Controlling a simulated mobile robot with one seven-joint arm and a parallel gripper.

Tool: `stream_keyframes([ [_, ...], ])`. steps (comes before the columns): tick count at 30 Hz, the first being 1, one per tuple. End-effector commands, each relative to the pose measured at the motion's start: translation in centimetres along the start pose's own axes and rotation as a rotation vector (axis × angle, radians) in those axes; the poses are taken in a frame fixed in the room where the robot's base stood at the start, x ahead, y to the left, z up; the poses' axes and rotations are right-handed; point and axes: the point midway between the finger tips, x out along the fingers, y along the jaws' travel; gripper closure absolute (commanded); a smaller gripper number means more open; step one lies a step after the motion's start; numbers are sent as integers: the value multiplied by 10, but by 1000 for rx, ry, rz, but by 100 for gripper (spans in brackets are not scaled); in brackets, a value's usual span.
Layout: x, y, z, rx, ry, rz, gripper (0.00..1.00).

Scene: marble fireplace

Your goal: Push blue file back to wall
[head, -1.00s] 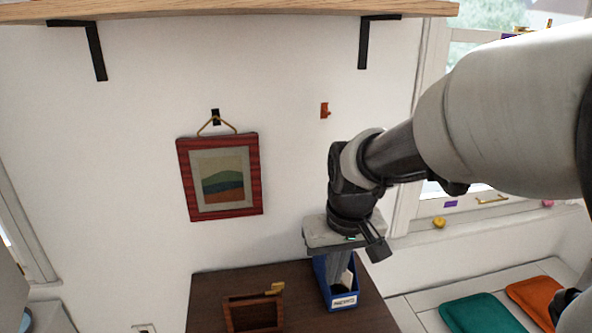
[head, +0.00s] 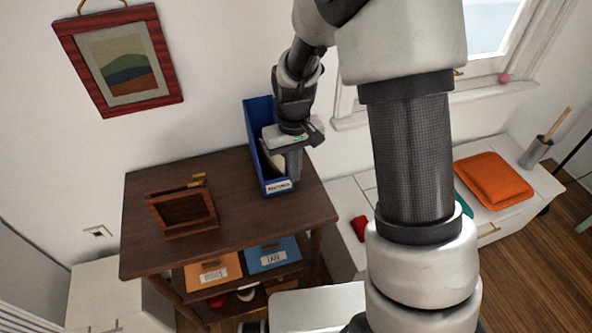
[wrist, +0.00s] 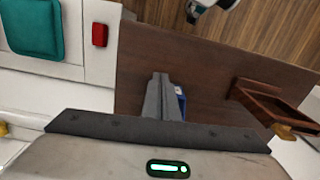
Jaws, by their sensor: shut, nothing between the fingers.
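The blue file (head: 256,128) stands upright on the dark wooden cabinet top, near its back right, with a white label on its front end. In the wrist view only a small blue part of the file (wrist: 181,100) shows beside my fingers. My gripper (head: 293,174) is shut and points down at the file's front part. In the head view it overlaps the file's right side, and I cannot tell whether it touches. The shut fingers also show in the wrist view (wrist: 160,98). The white wall (head: 200,120) is behind the cabinet.
A small wooden box (head: 182,212) stands left of the file on the cabinet top (head: 235,215). Orange and blue boxes sit on the shelf below. A red-framed picture (head: 120,60) hangs on the wall. A white bench with cushions (head: 493,180) is at right.

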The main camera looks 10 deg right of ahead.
Motion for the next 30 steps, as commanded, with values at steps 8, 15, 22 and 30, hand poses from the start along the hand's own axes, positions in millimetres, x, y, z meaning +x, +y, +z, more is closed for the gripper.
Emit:
stream_keyframes([
  [8, 59, 0, 2, 0, -6, 0, 100],
  [15, 86, 0, -16, 0, 2, 0, 100],
  [22, 86, 0, -37, 1, 0, 0, 100],
  [30, 86, 0, -40, 1, 0, 0, 100],
])
